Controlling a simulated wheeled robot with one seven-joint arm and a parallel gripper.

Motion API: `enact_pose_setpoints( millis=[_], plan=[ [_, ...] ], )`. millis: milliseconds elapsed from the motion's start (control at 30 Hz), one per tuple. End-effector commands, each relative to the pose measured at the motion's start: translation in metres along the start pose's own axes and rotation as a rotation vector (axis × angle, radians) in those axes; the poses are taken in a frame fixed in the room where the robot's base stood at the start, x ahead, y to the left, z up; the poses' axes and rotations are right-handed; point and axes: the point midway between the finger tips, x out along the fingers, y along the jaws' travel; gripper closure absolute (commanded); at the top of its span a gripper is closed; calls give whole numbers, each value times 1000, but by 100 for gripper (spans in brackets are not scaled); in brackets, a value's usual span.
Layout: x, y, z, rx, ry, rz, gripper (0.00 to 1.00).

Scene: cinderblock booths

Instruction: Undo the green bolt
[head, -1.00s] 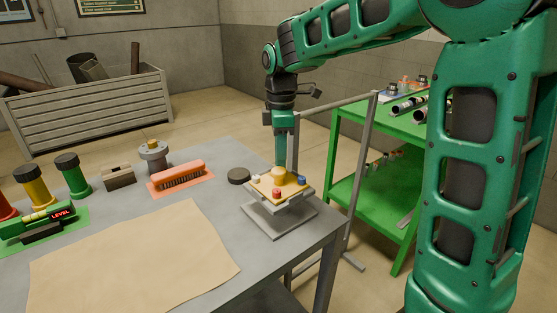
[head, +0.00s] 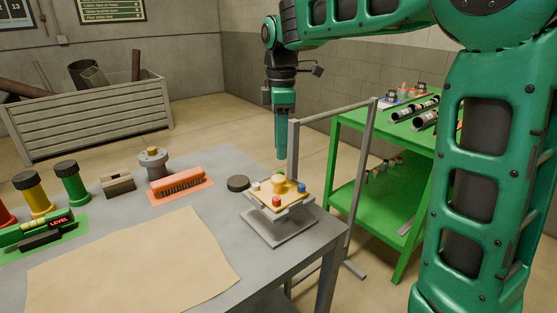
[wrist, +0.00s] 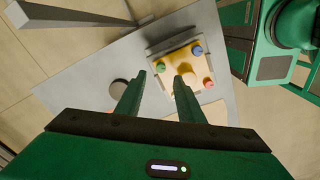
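A yellow plate (head: 290,197) sits on a small grey stand at the table's right corner. It carries a round yellow knob and coloured bolts. The green bolt (wrist: 160,67) is at one corner of the plate in the wrist view; in the head view it is mostly hidden behind the knob. The red bolt (head: 276,202), blue bolt (head: 301,187) and white bolt (head: 255,187) are at the other corners. My gripper (wrist: 161,76) is open and empty, pointing down above the plate. In the wrist view the green bolt appears between its fingertips, with a gap in height.
A grey metal frame (head: 294,150) stands just right of the gripper and stand. A green shelf cart (head: 340,160) is behind right. The space above the plate is clear.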

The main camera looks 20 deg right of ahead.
Motion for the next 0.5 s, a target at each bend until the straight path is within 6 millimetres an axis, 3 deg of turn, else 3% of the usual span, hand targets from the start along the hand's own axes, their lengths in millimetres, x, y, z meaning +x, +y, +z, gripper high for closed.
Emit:
enact_pose_setpoints(
  millis=[200, 500],
  plan=[
    [-29, 1, 0, 1, 0, 1, 65],
    [-37, 0, 0, 1, 0, -1, 65]
  ],
)
